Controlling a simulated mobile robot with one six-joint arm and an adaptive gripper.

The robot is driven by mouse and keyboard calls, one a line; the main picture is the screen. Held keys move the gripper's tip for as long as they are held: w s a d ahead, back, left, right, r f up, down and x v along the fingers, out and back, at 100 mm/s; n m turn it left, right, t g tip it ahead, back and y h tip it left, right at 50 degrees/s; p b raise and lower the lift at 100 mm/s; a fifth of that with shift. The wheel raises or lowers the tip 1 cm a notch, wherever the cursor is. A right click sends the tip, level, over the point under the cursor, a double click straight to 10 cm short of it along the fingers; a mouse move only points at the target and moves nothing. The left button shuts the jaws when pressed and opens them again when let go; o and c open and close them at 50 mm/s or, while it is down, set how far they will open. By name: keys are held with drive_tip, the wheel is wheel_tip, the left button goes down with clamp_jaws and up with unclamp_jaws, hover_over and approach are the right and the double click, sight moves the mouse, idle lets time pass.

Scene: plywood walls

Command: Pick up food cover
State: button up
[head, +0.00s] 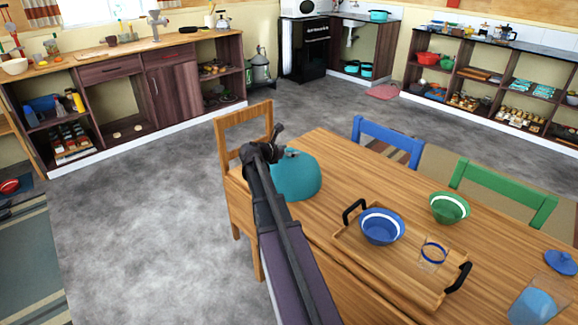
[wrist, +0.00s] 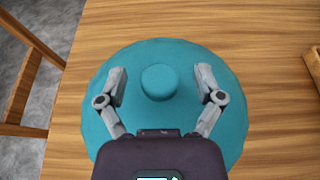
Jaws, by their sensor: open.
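The food cover (head: 298,178) is a teal dome on the wooden table, near the table's far left corner. In the wrist view the food cover (wrist: 195,128) fills the middle, with its round knob (wrist: 159,82) on top. My gripper (wrist: 160,76) is open above the dome, with one finger on each side of the knob and a gap on both sides. In the head view my gripper (head: 278,142) is at the top of the cover, and my arm hides part of its left side.
A wooden tray (head: 398,277) with black handles holds a blue bowl (head: 382,227) and a glass (head: 432,254). A green bowl (head: 449,208) stands behind it. A wooden chair (head: 237,177) is close on the left; blue (head: 388,140) and green (head: 503,188) chairs line the far side.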

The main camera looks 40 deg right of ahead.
drive_tip(key=shift+c, duration=0.3)
clamp_jaws()
drive_tip(key=shift+r, duration=0.15)
wheel_tip(320, 180, up, 10)
drive_tip(key=p, duration=1)
idle(0.5)
